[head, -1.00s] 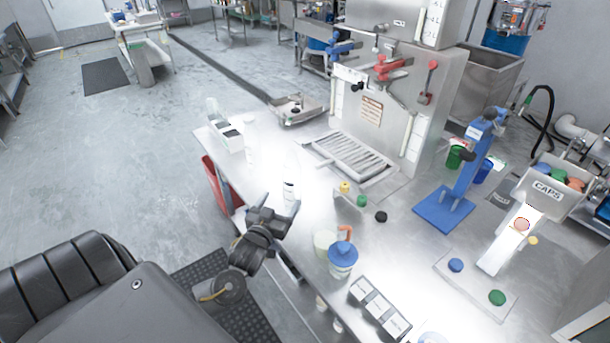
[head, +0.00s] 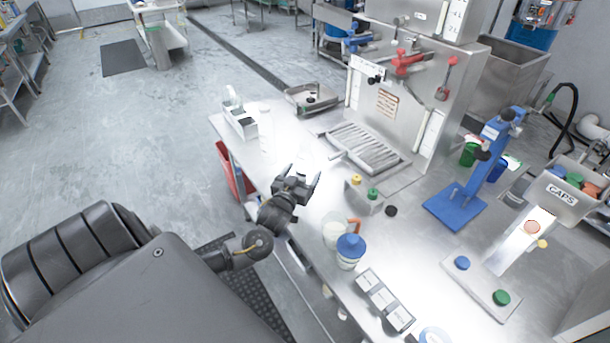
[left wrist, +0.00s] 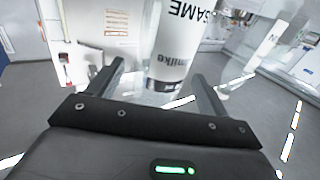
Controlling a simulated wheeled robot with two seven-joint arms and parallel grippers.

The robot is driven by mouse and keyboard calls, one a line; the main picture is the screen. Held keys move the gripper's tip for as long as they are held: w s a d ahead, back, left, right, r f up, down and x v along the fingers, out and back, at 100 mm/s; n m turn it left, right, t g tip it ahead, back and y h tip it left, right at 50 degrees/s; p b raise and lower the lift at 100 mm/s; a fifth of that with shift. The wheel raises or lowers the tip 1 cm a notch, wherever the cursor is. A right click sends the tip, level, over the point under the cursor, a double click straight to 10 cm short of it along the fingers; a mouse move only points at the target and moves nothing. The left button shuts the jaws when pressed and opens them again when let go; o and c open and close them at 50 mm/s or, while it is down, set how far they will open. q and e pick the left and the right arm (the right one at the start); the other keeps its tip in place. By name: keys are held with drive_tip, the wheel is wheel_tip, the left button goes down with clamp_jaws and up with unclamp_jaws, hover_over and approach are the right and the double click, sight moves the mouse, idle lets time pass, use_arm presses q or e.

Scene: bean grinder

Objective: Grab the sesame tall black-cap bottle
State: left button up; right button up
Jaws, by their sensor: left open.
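In the left wrist view a white bottle (left wrist: 180,45) has black lettering reading "SAME", upside down, and a dark band at its lower end. It appears between and just beyond the fingertips of my left gripper (left wrist: 159,70), which is open with a finger on either side. I cannot tell whether either finger touches it. In the head view my left gripper (head: 304,174) is above the near edge of the steel table, and the bottle (head: 304,151) is a faint, washed-out shape just beyond it. My right gripper is out of view.
Another white bottle (head: 265,132) stands farther back on the table, beside a white box (head: 240,124). A blue-lidded jar (head: 348,252) and a row of label blocks (head: 385,300) stand nearer.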

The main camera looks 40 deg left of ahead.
use_arm(q)
drive_tip(key=p+x, duration=0.1)
drive_tip(key=x, duration=0.3)
drive_tip(key=c, duration=1.1)
